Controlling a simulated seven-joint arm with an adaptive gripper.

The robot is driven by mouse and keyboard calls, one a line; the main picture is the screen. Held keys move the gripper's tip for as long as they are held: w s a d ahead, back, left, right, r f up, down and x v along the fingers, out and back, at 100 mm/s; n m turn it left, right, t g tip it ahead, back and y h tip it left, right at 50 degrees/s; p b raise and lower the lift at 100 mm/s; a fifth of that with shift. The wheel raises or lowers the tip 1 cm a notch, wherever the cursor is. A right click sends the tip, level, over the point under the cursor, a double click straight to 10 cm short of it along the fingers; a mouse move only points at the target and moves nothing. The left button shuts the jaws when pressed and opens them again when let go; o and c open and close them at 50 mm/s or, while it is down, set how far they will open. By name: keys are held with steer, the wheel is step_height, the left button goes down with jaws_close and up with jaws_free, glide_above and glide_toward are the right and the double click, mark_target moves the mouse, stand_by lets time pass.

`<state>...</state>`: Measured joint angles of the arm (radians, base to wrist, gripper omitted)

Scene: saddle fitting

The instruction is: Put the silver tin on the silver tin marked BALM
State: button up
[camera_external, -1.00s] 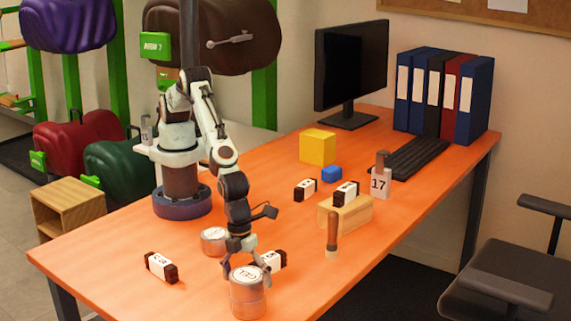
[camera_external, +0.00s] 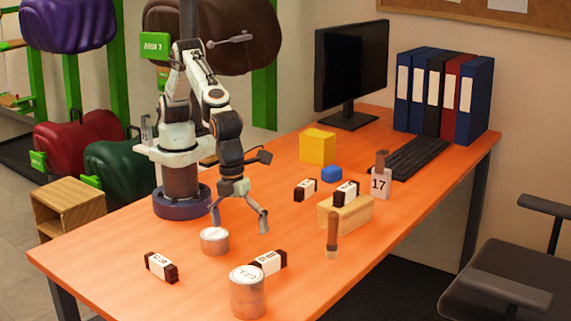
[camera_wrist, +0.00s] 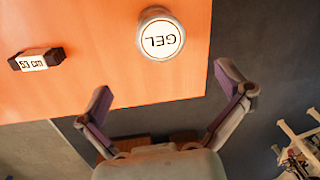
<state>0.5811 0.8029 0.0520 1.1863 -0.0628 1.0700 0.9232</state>
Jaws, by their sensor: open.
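A silver tin marked GEL (camera_external: 248,276) stands near the table's front edge, and it shows from above in the wrist view (camera_wrist: 160,38). A seam below its top suggests it rests on another tin (camera_external: 248,306), whose marking I cannot read. A second, lower silver tin (camera_external: 214,240) stands behind and to the left of it, with a pale lid too small to read. My gripper (camera_external: 240,224) is open and empty, raised above the table near the lower tin. Its spread fingers also show in the wrist view (camera_wrist: 163,82), apart from the GEL tin.
Dark blocks with white labels lie beside the GEL tin (camera_external: 269,262), at the left (camera_external: 161,267) and farther back (camera_external: 305,189). Another lies on a wooden block (camera_external: 345,213). A brown-handled tool (camera_external: 332,236) stands to the right. The front left of the table is mostly clear.

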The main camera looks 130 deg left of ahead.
steer(key=s+a+r+n, duration=0.4)
steer(key=s+a+r, duration=0.1)
steer(key=a, duration=0.3)
steer(key=s+a+r+n, duration=0.4)
steer(key=s+a+r, duration=0.1)
steer(key=a, duration=0.3)
steer(key=s+a+f+n, duration=0.1)
steer(key=s+a+n, duration=0.3)
steer(key=s, duration=0.6)
steer(key=s+a+f+n+g, duration=0.1)
steer(key=s+a+n, duration=0.4)
steer(key=s, duration=0.6)
steer(key=shift+a+y, duration=0.3)
steer(key=shift+a, duration=0.5)
